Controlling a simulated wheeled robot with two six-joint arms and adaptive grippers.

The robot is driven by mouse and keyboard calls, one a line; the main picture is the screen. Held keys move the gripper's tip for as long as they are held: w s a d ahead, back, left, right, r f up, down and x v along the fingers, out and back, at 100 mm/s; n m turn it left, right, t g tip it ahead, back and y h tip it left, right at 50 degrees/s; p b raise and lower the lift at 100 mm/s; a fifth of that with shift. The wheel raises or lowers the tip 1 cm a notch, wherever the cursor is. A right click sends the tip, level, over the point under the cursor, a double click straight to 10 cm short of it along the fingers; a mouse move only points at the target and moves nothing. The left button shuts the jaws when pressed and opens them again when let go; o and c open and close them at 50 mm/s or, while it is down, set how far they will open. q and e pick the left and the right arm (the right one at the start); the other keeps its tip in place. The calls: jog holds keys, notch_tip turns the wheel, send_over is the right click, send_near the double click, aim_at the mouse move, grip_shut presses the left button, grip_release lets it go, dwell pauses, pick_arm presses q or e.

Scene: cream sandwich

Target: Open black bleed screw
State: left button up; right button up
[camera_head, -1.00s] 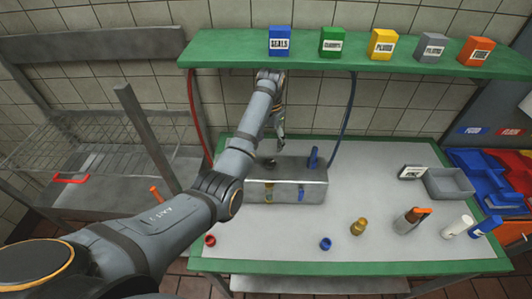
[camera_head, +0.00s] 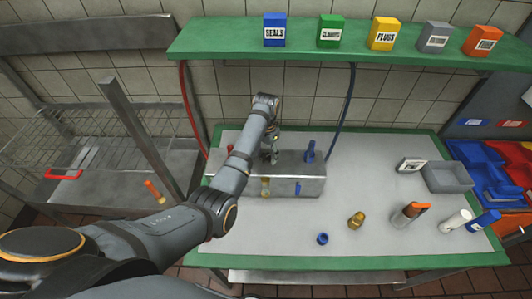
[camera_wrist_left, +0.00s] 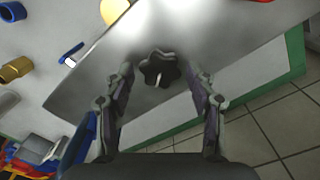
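The black bleed screw is a star-shaped black knob (camera_wrist_left: 159,69) on top of the grey metal block (camera_wrist_left: 135,30). It shows in the left wrist view. My left gripper (camera_wrist_left: 160,72) is open, its two fingers on either side of the knob with visible gaps between them and it. In the head view, the left gripper (camera_head: 271,152) is down at the top left of the metal block (camera_head: 310,186), and the arm and gripper hide the knob there. A blue lever (camera_head: 310,151) stands upright on the block's right half. My right gripper is not in view.
A green shelf (camera_head: 360,47) with several labelled boxes hangs above. A blue hose (camera_head: 343,112) descends behind the block.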

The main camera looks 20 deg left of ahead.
pick_arm(q)
jog(key=c, duration=0.8)
jog(key=shift+n, duration=0.3)
jog(key=n, duration=0.9)
jog(key=shift+w+n, duration=0.1)
jog(key=shift+n, duration=0.3)
jog(key=o, duration=1.2)
